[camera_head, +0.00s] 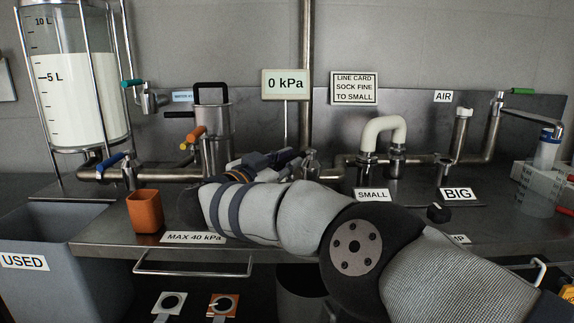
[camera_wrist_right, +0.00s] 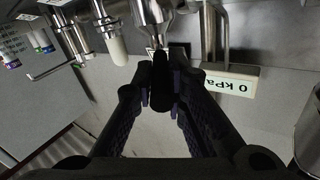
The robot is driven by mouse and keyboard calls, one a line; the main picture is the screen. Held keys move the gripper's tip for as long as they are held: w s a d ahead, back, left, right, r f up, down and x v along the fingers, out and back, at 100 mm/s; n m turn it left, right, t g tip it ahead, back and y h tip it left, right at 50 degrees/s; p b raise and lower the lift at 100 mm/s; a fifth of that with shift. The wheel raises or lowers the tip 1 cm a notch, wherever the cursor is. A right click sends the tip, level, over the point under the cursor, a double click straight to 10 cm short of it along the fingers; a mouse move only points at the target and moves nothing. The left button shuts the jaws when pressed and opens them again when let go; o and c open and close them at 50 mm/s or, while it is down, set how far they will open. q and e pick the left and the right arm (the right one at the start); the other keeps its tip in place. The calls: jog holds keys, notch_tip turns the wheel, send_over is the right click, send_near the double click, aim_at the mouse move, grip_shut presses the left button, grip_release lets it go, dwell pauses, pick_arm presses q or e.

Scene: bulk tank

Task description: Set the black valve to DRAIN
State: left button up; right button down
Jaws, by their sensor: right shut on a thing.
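My right gripper (camera_head: 272,160) reaches across the bench to the pipework below the 0 kPa sign. In the wrist view its fingers (camera_wrist_right: 160,95) are closed around a black valve handle (camera_wrist_right: 160,72). The handle points from a steel valve body (camera_wrist_right: 153,14) toward the gripper. In the head view the fingers hide the handle, and the steel fitting (camera_head: 312,163) shows just right of them. No DRAIN label is readable in either view. My left gripper is not in view.
A milk-filled glass tank (camera_head: 75,90) stands at the left with a blue-handled valve (camera_head: 110,160). An orange cup (camera_head: 145,211) sits on the steel bench. A white curved pipe (camera_head: 385,130) rises behind the SMALL label (camera_head: 372,195). A grey USED bin (camera_head: 40,285) stands front left.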

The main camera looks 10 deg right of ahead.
jog(key=shift+r, duration=0.15)
jog(key=c, duration=1.6)
grip_release()
jog(key=shift+w+d, duration=0.1)
jog(key=v, duration=0.7)
jog(key=shift+s+a, duration=0.2)
jog(key=shift+a, duration=0.1)
